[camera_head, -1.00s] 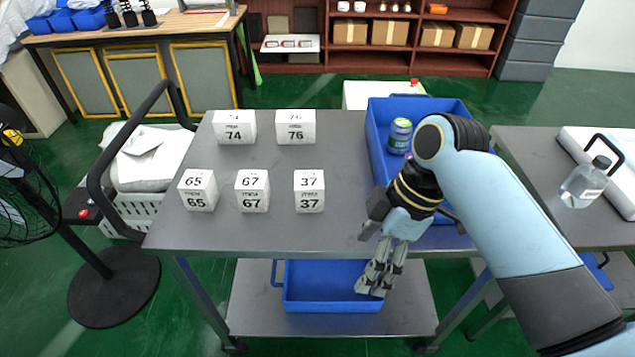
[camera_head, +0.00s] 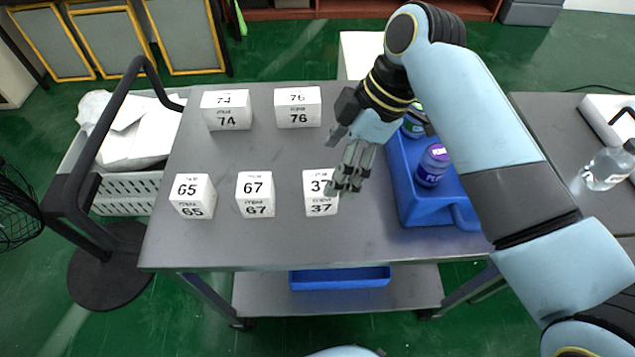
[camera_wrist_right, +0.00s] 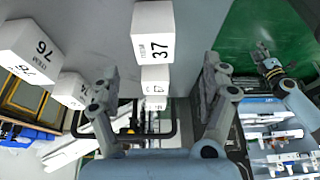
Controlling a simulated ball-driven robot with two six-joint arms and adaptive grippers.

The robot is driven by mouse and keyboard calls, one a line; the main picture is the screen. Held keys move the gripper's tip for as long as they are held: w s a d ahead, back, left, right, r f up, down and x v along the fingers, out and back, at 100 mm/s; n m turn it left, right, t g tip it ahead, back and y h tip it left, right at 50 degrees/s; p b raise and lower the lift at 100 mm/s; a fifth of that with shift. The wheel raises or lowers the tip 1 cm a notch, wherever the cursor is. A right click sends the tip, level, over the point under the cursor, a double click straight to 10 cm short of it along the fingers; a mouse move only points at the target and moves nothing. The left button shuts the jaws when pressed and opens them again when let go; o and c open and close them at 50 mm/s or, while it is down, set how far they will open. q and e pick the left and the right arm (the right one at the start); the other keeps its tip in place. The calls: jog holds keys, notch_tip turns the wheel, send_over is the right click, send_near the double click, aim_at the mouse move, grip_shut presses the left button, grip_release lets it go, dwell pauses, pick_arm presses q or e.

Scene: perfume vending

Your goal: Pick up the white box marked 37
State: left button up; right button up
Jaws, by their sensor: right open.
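The white box marked 37 (camera_head: 320,204) stands on the grey table, rightmost in the front row of boxes. In the right wrist view the box marked 37 (camera_wrist_right: 152,34) lies ahead, near the line between the two fingers. My right gripper (camera_head: 349,168) is open and empty. In the head view its fingers overlap the upper right edge of the box; whether they touch it I cannot tell. In the right wrist view both fingers (camera_wrist_right: 158,95) are spread apart. My left gripper is not in view.
Box 67 (camera_head: 255,195) and box 65 (camera_head: 192,196) stand left of box 37. Box 74 (camera_head: 227,110) and box 76 (camera_head: 297,107) stand behind. A blue tray (camera_head: 416,205) with bottles is on the right. The table front (camera_head: 300,248) is clear.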

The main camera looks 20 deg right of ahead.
aim_at(321, 182)
jog(key=shift+x, duration=1)
jog(key=shift+a+f, duration=0.15)
jog(key=shift+f, duration=0.2)
jog(key=x, duration=0.4)
jog(key=shift+w+f, duration=0.4)
jog(key=shift+w, duration=0.05)
jog(key=c, duration=0.4)
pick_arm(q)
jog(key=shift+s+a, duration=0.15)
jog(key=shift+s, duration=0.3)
pick_arm(e)
jog(key=c, duration=0.9)
jog(key=shift+o, duration=0.2)
jog(key=shift+r, duration=0.1)
